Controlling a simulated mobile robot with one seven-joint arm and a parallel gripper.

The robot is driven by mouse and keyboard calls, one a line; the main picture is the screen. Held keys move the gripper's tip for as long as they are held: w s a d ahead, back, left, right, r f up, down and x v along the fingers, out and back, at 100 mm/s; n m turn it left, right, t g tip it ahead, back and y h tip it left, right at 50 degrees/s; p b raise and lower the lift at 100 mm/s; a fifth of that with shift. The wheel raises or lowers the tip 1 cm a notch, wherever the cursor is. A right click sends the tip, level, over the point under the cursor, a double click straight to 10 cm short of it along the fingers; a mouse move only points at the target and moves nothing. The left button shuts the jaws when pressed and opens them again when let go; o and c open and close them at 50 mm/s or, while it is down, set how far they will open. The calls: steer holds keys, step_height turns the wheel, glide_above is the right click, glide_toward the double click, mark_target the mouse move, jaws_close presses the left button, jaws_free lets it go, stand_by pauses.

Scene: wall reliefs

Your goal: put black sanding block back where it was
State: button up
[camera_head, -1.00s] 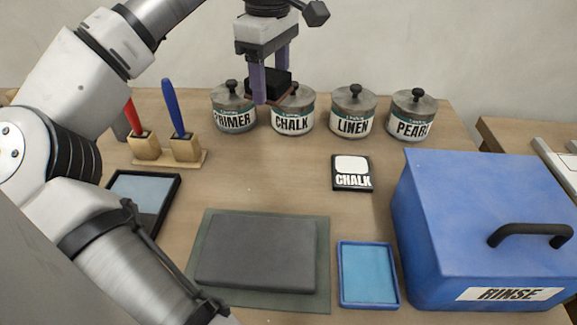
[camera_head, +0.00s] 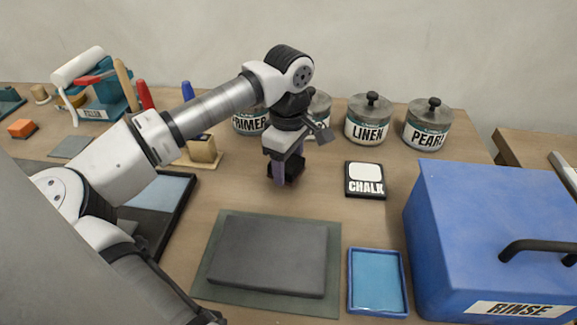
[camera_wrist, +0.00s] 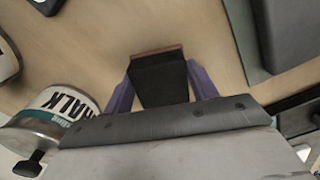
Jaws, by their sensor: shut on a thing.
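My gripper (camera_head: 285,171) is shut on the black sanding block (camera_head: 293,168), above the table between the pots and the grey slab. In the wrist view the block (camera_wrist: 160,80) sits between the two purple fingers, with a thin reddish-brown layer along its far edge. Part of the block is hidden by the fingers in the head view. A black-rimmed tray (camera_head: 172,192) with a pale blue inside lies to the left, partly covered by my arm. A small blue tray (camera_head: 403,282) lies at the front, right of the slab.
A grey slab (camera_head: 268,255) lies on a green mat (camera_head: 215,282). Pots labelled LINEN (camera_head: 368,120) and PEARL (camera_head: 428,125) stand behind. A CHALK card (camera_head: 365,180) lies right of my gripper. A blue RINSE box (camera_head: 470,235) stands at right. An orange block (camera_head: 22,128) lies far left.

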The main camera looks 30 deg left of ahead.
mark_target(288, 161)
steer(key=shift+f, duration=0.85)
steer(key=shift+f, duration=0.1)
steer(key=shift+f+b, duration=0.15)
steer(key=shift+b, duration=0.15)
steer(key=o, duration=1)
step_height(288, 161, up, 13)
steer(key=shift+f, duration=0.2)
